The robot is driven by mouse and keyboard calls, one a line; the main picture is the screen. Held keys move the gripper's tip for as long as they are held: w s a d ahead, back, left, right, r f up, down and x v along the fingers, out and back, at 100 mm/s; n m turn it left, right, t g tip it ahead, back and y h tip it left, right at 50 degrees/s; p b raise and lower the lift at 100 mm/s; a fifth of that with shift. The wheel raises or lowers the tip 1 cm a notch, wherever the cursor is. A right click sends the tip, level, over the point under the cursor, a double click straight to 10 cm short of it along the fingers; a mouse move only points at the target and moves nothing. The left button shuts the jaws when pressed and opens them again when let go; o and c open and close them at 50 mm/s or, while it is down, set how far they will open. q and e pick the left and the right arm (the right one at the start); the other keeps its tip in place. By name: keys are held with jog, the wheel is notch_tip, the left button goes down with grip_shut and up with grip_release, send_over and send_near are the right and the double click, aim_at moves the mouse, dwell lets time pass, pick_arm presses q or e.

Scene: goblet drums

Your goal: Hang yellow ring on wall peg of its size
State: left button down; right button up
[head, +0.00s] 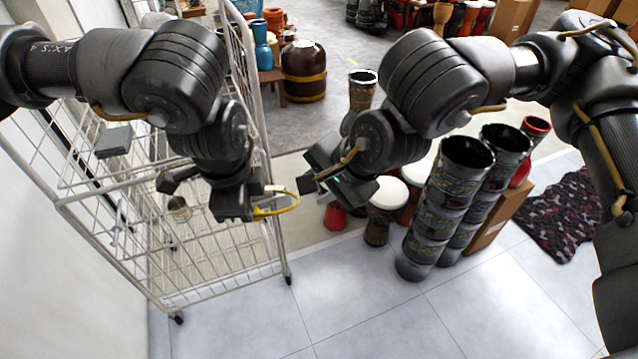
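The yellow ring (287,209) is held up in front of the wire rack, near the middle of the view. My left gripper (254,207) is at the ring's left side and appears shut on it. The ring's far side sticks out to the right, free of the rack. My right gripper (306,184) is just right of the ring and apart from it; the view does not show clearly whether its fingers are open. No wall peg can be made out clearly; a small grey block (115,141) and a small round item (178,208) show at the rack.
The white wire rack (150,298) on wheels stands at the left by a white wall. Tall black drums (437,207), a white-topped drum (387,194) and a cardboard box (500,220) stand at the right. A dark patterned rug (562,215) lies beyond them. The tiled floor in front is clear.

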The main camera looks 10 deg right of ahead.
jog(key=x, duration=1.1)
jog(key=shift+w+a+f, duration=0.15)
jog(key=shift+a+f, duration=0.05)
jog(key=shift+f, duration=0.1)
jog(key=shift+c, duration=0.4)
grip_shut()
pick_arm(q)
jog(key=c, duration=1.5)
grip_release()
jog(key=shift+r, duration=0.1)
